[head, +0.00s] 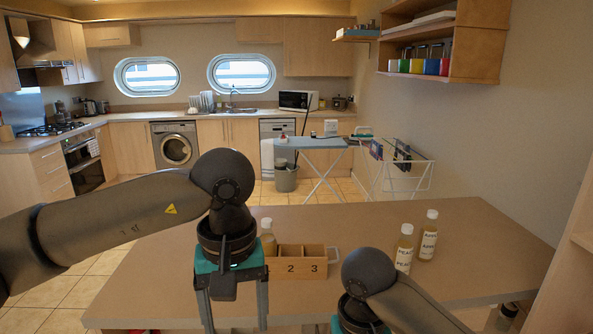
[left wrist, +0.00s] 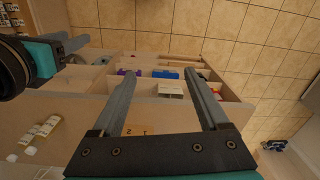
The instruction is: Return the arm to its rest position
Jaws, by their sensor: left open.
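My left gripper (head: 235,318) points down in front of the wooden box, its fingers wide apart. In the left wrist view its two fingers (left wrist: 160,88) are spread with nothing held between them. The left arm reaches in from the left at mid-height over the counter. My right gripper is mostly cut off at the bottom of the head view; the left wrist view shows it at the left (left wrist: 82,57), its two fingers apart and empty.
The wooden box (head: 315,271), numbered 2 and 3, stands on the counter (head: 460,225). One bottle (head: 268,240) is at its left end, partly hidden. Two labelled bottles (head: 404,250) (head: 429,236) stand to the right. The counter's far right is clear.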

